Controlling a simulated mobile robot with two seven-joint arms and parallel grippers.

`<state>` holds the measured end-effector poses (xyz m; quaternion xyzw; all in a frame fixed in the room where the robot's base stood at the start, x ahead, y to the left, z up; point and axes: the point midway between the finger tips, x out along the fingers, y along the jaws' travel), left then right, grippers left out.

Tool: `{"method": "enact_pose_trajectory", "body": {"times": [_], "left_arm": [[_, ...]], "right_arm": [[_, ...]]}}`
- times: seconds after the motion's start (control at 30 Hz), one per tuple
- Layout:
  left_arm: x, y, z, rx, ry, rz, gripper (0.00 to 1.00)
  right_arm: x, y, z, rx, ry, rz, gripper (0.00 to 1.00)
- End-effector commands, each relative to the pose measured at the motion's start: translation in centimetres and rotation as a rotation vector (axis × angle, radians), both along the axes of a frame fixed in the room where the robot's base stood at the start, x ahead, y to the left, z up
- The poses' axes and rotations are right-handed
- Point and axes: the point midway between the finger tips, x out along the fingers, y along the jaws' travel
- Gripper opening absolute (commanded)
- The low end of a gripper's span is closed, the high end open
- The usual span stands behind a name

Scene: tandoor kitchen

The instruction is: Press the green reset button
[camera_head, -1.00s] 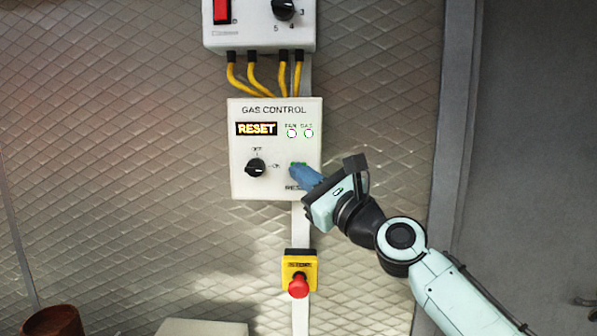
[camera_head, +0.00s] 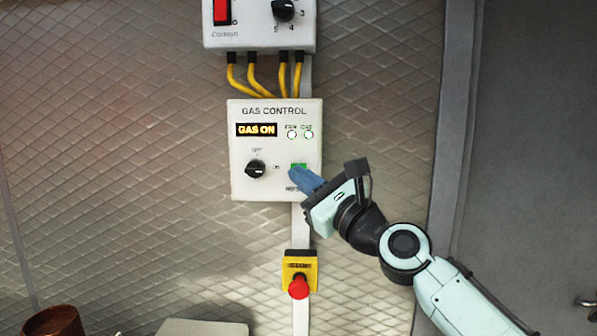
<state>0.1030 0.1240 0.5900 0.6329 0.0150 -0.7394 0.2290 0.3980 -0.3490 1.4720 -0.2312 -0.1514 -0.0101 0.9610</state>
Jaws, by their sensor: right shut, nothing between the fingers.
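The white gas control box (camera_head: 242,185) hangs on the quilted metal wall. Its small display (camera_head: 256,130) reads GAS ON. The green reset button (camera_head: 299,166) is on the lower right of the box, with its upper part showing and its lower part hidden by my fingers. My right gripper (camera_head: 295,175) is shut and empty, its blue fingertips at the lower left edge of the button; I cannot tell if they touch it. A black knob (camera_head: 255,169) sits left of the button. My left gripper is not in view.
A yellow box with a red stop button (camera_head: 298,287) is below. A white box (camera_head: 259,38) with a red switch and a dial is above, joined by yellow cables (camera_head: 253,80). A brown pot (camera_head: 54,322) is at the bottom left. A grey door (camera_head: 540,150) stands at right.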

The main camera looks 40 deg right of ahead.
Motion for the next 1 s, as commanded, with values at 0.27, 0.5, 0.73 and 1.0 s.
{"method": "enact_pose_trajectory", "body": {"times": [0.27, 0.5, 0.73, 1.0], "left_arm": [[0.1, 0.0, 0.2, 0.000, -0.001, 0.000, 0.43], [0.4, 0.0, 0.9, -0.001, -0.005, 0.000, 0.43], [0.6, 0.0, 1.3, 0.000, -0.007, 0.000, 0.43], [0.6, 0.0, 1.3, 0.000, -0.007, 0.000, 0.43]], "right_arm": [[-0.4, 0.2, 0.0, 0.002, 0.001, -0.001, 0.00], [-2.3, 1.8, 0.1, 0.000, 0.000, -0.001, 0.00], [-3.7, 3.0, 0.1, 0.000, 0.000, 0.000, 0.00], [-3.8, 3.2, 0.0, 0.000, 0.000, 0.000, 0.00]]}}
